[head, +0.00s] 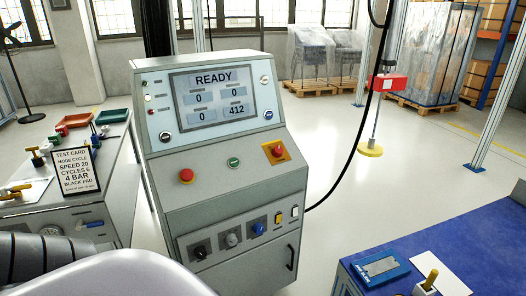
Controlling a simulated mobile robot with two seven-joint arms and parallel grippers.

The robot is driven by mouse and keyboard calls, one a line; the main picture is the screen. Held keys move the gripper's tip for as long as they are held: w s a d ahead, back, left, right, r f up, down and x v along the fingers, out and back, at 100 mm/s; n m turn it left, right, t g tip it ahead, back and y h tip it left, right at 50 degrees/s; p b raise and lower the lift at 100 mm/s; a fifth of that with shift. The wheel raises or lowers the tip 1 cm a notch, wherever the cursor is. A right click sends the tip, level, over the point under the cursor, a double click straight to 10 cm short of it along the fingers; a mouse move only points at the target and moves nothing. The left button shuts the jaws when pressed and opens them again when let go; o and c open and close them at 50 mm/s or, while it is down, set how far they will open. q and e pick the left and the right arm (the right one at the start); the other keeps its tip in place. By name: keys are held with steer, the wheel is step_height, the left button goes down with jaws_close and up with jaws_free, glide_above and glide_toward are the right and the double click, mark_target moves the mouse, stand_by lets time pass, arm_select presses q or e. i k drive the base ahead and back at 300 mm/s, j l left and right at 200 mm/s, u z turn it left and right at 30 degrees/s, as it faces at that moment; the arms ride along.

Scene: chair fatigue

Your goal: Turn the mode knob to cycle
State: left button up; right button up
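The grey control console (222,202) stands in the middle of the head view. Its lower front panel carries a black knob (199,252), a grey knob (231,240) and a blue knob (258,229) in a row. Their labels and pointer settings are too small to read, so I cannot tell which is the mode knob. The screen (211,97) reads READY, with three zeros and 412. A test card (74,171) on the left reads MODE CYCLE, SPEED 20, CYCLES 6, 4 BAR, BLACK PAD. Neither gripper is in view; part of my arm shows at the lower left.
The console also has a red button (186,175), a green button (233,162), a red button on a yellow plate (277,151) and two small switches. A blue-topped table (465,244) stands at lower right. Open floor lies between it and the console.

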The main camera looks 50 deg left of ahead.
mark_target(201, 252)
steer(key=u, duration=1.6)
